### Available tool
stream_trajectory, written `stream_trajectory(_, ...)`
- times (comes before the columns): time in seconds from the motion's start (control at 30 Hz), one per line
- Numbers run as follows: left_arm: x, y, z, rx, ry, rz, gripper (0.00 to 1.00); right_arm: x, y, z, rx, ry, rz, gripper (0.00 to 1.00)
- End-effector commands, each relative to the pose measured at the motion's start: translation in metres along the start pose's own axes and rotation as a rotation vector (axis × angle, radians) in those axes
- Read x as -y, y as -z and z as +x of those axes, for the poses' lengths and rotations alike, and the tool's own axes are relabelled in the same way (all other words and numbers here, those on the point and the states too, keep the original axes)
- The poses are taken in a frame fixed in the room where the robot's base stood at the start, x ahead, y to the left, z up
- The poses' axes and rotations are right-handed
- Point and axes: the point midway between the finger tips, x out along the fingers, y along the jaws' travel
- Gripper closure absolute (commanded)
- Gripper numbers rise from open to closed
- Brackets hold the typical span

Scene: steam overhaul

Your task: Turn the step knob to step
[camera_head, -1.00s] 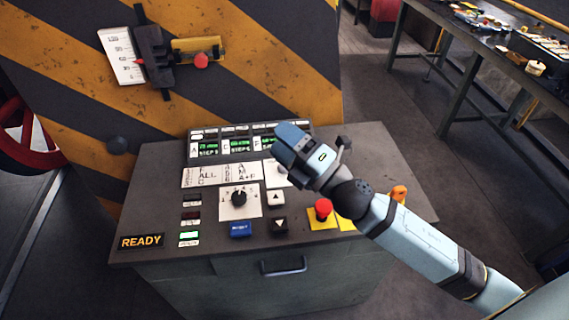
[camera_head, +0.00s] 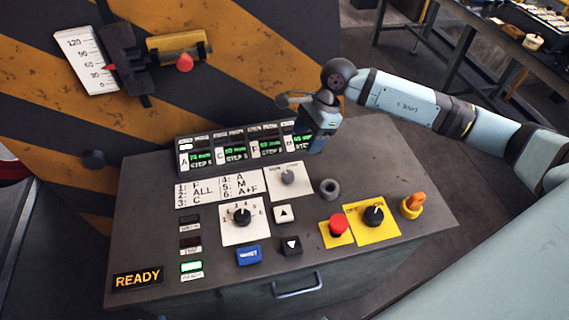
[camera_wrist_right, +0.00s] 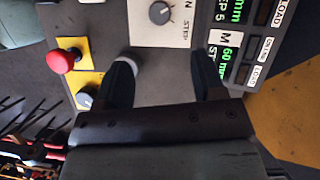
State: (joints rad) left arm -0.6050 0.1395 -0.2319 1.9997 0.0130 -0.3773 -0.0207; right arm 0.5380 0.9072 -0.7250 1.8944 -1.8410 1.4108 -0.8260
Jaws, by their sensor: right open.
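The step knob (camera_head: 288,177) is a small grey knob on a white plate on the sloped console top. In the right wrist view the knob (camera_wrist_right: 160,12) sits near the top edge, on the plate with the word STEP beside it. My right gripper (camera_head: 311,147) is above the console's display row, behind and right of the knob. In the wrist view its two dark fingers (camera_wrist_right: 163,78) are spread, with nothing between them, and apart from the knob. Its fingers are mostly hidden in the head view. My left gripper is out of view.
A READY sign (camera_head: 138,277) is lit at front left.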

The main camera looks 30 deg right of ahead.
Motion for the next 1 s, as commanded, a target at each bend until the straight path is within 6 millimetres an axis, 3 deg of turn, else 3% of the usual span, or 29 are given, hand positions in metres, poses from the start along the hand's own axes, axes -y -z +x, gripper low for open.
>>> stream_trajectory(0.1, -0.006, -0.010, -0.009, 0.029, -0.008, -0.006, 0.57, -0.002, -0.002, 0.021, 0.003, -0.006, 0.002, 0.37)
stream_trajectory(0.4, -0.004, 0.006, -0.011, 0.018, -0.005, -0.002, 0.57, -0.001, -0.003, 0.085, 0.005, -0.004, 0.003, 0.37)
stream_trajectory(0.6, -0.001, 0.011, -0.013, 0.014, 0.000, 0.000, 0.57, -0.001, -0.003, 0.115, 0.006, -0.003, 0.003, 0.37)
stream_trajectory(1.0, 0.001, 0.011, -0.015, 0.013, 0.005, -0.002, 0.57, -0.001, -0.002, 0.128, 0.005, 0.000, 0.001, 0.37)
